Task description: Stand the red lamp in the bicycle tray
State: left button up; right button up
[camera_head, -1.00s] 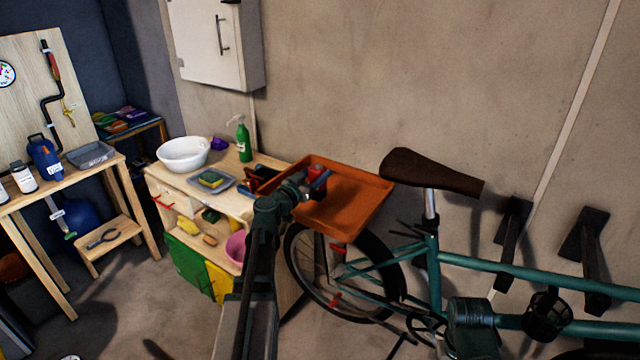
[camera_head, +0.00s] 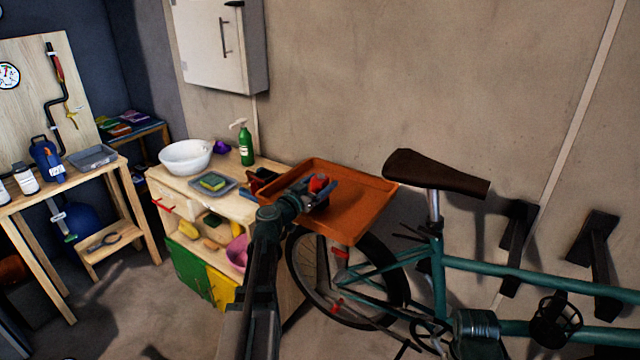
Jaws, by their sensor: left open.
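The orange bicycle tray (camera_head: 360,202) is above the bicycle's wheel, beside the wooden cabinet. The small red lamp (camera_head: 318,183) shows over the left part of the tray. My left gripper (camera_head: 322,191) is open at the lamp, its fingers close around or beside it. The fingers hide the lamp's lower part, so I cannot tell whether it touches the tray floor or stands fully upright. My right gripper is not in view.
The teal bicycle has a brown saddle (camera_head: 436,174) right of the tray. The wooden cabinet's top holds a white bowl (camera_head: 186,157), a green spray bottle (camera_head: 245,146) and a grey tray with a sponge (camera_head: 212,183). The tray's right part is bare.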

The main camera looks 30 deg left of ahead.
pick_arm(q)
jog(key=shift+s+r, duration=0.15)
jog(key=shift+r, duration=0.05)
jog(key=s, duration=1.1)
jog(key=shift+s+a, duration=0.35)
jog(key=shift+a, duration=0.1)
jog(key=shift+f, duration=0.1)
